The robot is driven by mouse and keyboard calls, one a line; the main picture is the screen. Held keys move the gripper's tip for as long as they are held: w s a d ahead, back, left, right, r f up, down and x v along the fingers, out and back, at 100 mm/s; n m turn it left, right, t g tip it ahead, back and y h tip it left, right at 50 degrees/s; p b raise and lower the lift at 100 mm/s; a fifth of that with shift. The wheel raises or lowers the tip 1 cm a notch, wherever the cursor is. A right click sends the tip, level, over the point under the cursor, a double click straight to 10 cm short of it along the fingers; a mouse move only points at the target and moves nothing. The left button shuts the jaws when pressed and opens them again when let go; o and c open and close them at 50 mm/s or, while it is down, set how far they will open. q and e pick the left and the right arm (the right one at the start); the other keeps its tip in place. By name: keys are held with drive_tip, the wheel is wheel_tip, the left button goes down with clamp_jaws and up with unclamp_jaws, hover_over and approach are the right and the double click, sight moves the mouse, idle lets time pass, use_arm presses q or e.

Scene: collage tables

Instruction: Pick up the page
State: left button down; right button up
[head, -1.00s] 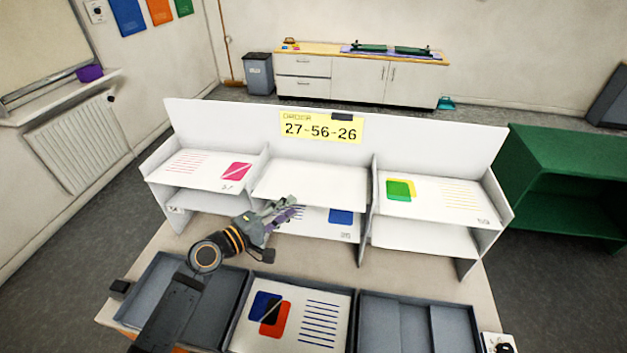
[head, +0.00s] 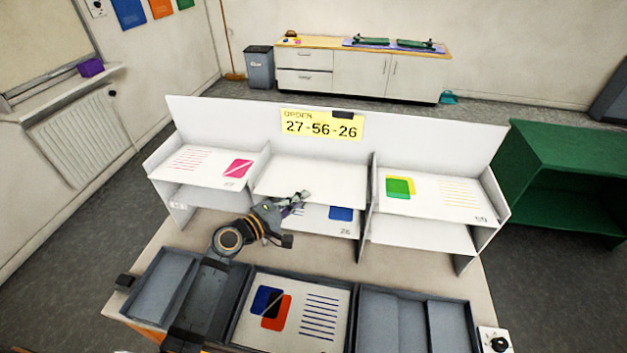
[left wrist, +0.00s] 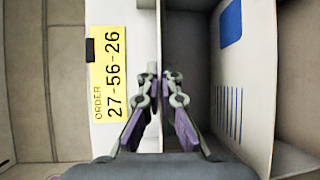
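A white page with a blue square and dark lines (head: 322,222) lies in the lower middle compartment of the white rack (head: 455,148). It also shows at the right of the left wrist view (left wrist: 236,95). My left gripper (head: 301,203) is in front of the middle column, at the left part of that page, hiding some of it. In the left wrist view, its fingertips (left wrist: 162,76) stand a small gap apart with nothing between them, left of the page. A page with blue and red shapes (head: 318,312) lies in the middle tray. My right gripper is not in view.
A page with a pink shape (head: 200,166) lies on the upper left shelf, one with green and yellow (head: 445,197) upper right. The upper middle shelf (head: 310,182) is bare. The side trays are empty. A yellow order sign (head: 322,125) reads 27-56-26.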

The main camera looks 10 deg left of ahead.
use_arm(q)
drive_tip(key=shift+r, duration=0.1)
drive_tip(key=shift+r, duration=0.35)
wheel_tip(320, 180, up, 2)
drive_tip(key=shift+r+p, duration=0.25)
drive_tip(key=shift+p, duration=0.05)
drive_tip(key=s+d+r+p, duration=0.3)
drive_tip(key=s+r, duration=0.6)
drive_tip(key=s, duration=0.4)
drive_tip(key=shift+s+r, duration=0.35)
